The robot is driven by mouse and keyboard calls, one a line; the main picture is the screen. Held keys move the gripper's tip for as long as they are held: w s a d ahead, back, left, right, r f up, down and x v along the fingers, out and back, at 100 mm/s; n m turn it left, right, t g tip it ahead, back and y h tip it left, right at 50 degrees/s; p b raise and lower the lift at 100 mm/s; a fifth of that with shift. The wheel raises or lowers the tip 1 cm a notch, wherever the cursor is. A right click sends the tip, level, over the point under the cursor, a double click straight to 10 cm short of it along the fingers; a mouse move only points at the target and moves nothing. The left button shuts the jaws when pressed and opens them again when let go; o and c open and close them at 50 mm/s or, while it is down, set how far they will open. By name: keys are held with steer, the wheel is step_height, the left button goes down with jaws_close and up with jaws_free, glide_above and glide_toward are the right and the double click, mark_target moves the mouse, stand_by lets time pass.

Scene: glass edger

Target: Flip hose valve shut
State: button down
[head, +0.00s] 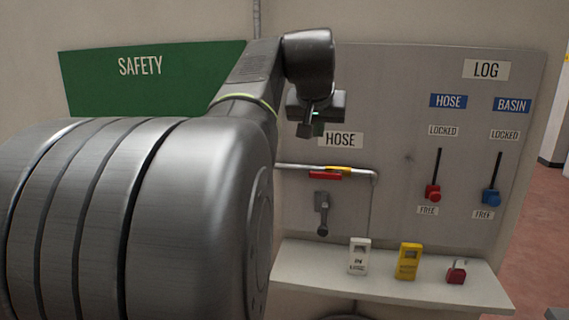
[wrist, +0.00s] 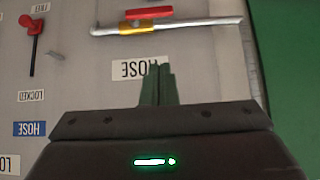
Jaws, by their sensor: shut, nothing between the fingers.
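The hose valve has a yellow body (head: 338,170) on a silver pipe (head: 293,166) below the HOSE label. Its red handle (head: 325,175) lies along the pipe, roughly parallel to it. The wrist view is upside down and shows the red handle (wrist: 149,13) and yellow body (wrist: 136,28) at the top. My gripper (head: 304,131) is above and left of the valve in the head view. Its fingers (wrist: 158,72) are together and empty, overlapping the edge of the HOSE label (wrist: 140,68) in the wrist view. They appear apart from the handle.
A grey lever-like fitting (head: 322,213) is mounted below the pipe. A shelf (head: 300,262) holds a white tag (head: 359,257), a yellow device (head: 408,262) and a red padlock (head: 456,272). Red (head: 433,193) and blue (head: 491,197) sliders are at right, by their FREE labels.

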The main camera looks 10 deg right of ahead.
steer(key=p, duration=0.1)
glide_above(325, 176)
steer(key=a, duration=0.2)
step_height(325, 176, down, 7)
steer(key=f, duration=0.4)
steer(key=shift+s, duration=0.35)
